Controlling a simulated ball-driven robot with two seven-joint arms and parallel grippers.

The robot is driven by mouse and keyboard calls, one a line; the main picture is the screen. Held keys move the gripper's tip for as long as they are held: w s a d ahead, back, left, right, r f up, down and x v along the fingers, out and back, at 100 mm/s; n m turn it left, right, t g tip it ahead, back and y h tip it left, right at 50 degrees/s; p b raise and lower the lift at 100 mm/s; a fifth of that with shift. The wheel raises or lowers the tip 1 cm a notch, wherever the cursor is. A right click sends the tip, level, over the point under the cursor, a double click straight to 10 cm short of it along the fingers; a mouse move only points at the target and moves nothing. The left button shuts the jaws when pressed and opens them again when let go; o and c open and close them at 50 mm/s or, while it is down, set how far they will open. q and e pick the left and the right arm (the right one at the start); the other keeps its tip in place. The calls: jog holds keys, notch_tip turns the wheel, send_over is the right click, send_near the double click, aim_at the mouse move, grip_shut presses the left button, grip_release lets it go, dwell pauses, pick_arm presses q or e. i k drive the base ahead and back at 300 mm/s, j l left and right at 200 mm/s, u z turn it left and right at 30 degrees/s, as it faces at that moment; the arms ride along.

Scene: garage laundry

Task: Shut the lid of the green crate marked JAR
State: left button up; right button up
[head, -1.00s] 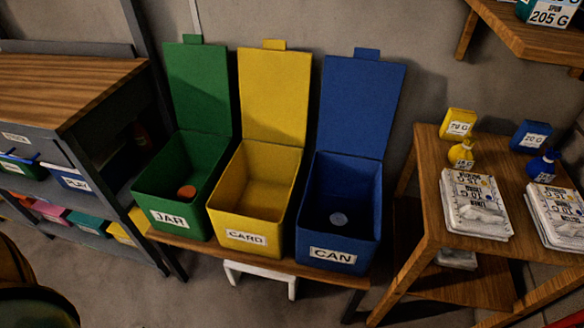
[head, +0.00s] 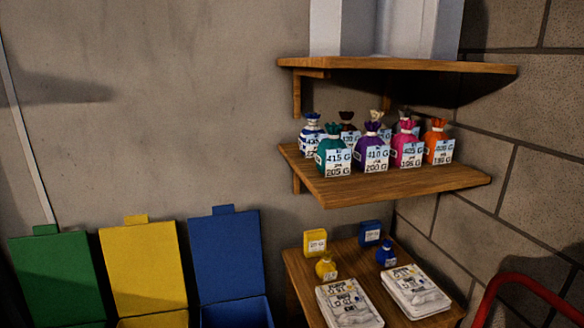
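The green crate's lid (head: 58,280) stands open and upright against the wall at the lower left of the head view. It has a small tab on its top edge. The crate's body and its JAR label are below the picture's lower edge. The yellow crate's lid (head: 143,268) stands open to its right, and the blue crate's lid (head: 225,255) stands open to the right of that. Neither of my grippers shows in the view.
A wall shelf (head: 400,184) above holds several labelled bags (head: 375,150). A higher shelf (head: 400,64) carries grey panels. A red rail (head: 530,286) curves at the lower right.

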aim_at(57, 273)
jog(key=u, duration=1.5)
